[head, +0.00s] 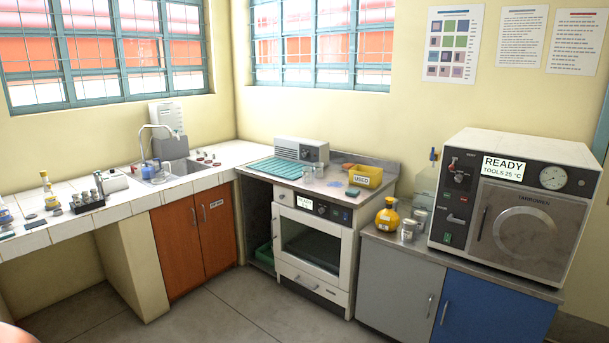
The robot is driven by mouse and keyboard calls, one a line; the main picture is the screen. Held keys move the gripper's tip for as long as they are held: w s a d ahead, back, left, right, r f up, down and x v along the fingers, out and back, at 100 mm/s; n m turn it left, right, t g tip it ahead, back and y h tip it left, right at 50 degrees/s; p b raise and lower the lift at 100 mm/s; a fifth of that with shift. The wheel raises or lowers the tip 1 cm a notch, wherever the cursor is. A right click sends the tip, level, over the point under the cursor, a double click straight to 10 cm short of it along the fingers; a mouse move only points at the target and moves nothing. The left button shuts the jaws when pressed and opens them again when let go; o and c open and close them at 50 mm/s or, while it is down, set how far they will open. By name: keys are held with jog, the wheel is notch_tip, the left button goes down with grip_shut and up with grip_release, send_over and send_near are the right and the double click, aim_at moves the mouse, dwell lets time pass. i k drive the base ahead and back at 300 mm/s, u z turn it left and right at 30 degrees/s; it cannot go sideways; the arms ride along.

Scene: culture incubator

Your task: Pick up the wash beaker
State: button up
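I cannot tell for certain which vessel is the wash beaker. Two small clear or grey vessels stand close together on the counter above the oven-like incubator (325,258): one on the left (307,172) and one on the right (319,170). Two more metallic or glass cups, a front one (408,231) and a back one (420,218), stand on the right cabinet top beside a yellow bottle (387,217). Any labels on them are too small to read. My gripper is not in view.
A yellow bin marked USED (365,176) and a teal ribbed mat (276,168) share the middle counter. A large autoclave (516,205) fills the right cabinet top. A sink (172,170) and a rack of small bottles (87,203) are on the left. The floor (235,315) in front is clear.

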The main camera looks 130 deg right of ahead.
aim_at(307, 171)
jog(key=z, duration=4.3)
jog(key=i, duration=1.5)
jog(key=z, duration=0.25)
